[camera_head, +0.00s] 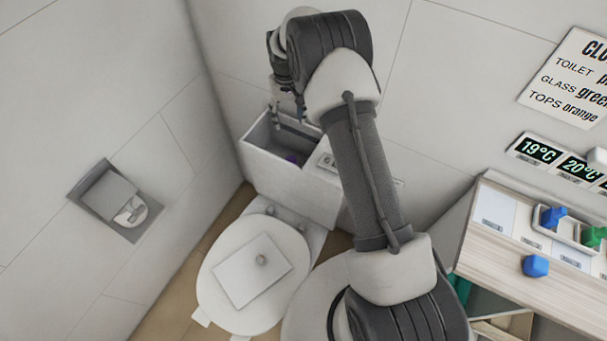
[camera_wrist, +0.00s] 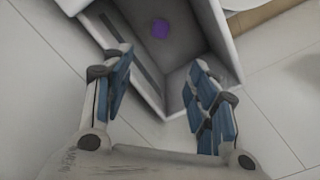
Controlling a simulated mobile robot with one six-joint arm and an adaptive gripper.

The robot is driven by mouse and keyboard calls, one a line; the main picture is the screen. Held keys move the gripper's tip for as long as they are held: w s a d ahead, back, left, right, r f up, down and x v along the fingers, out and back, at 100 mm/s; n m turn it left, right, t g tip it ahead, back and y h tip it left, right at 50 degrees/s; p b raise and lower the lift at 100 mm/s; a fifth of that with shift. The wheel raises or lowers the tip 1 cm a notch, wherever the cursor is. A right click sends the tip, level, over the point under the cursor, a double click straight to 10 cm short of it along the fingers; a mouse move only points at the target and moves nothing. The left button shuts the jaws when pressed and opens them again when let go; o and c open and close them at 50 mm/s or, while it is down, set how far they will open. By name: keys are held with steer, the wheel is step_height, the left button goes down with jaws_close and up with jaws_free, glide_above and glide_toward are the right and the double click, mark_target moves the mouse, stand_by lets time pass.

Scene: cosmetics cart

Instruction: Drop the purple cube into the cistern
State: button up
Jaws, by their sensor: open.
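The cistern (camera_head: 319,199) is an open white tank behind the toilet; its wall also shows in the wrist view (camera_wrist: 222,40). The purple cube (camera_wrist: 160,28) lies inside the cistern, on its floor, and shows as a small purple patch in the head view (camera_head: 291,159). My gripper (camera_wrist: 165,85) is open and empty, with its blue-padded fingers apart. It is above the cistern opening, clear of the cube; in the head view its fingers (camera_head: 288,118) point down over the tank. My arm hides part of the cistern's right side.
The closed toilet lid (camera_head: 220,262) has a flat white panel with a knob (camera_head: 262,260) on it. At right, a wooden counter (camera_head: 500,255) holds a tray with blue and green pieces (camera_head: 552,217) and a loose blue piece (camera_head: 535,266). A paper holder (camera_head: 110,195) is on the left wall.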

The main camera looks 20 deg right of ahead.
steer(key=shift+r, duration=0.1)
step_height(320, 180, up, 12)
stand_by(0.6)
stand_by(0.4)
steer(key=s+r+t, duration=0.2)
steer(key=s+r, duration=1.6)
steer(key=r, duration=0.1)
steer(key=s+f+t, duration=0.2)
steer(key=s, duration=1.9)
steer(key=shift+s+t, duration=0.2)
steer(key=shift+t, duration=0.1)
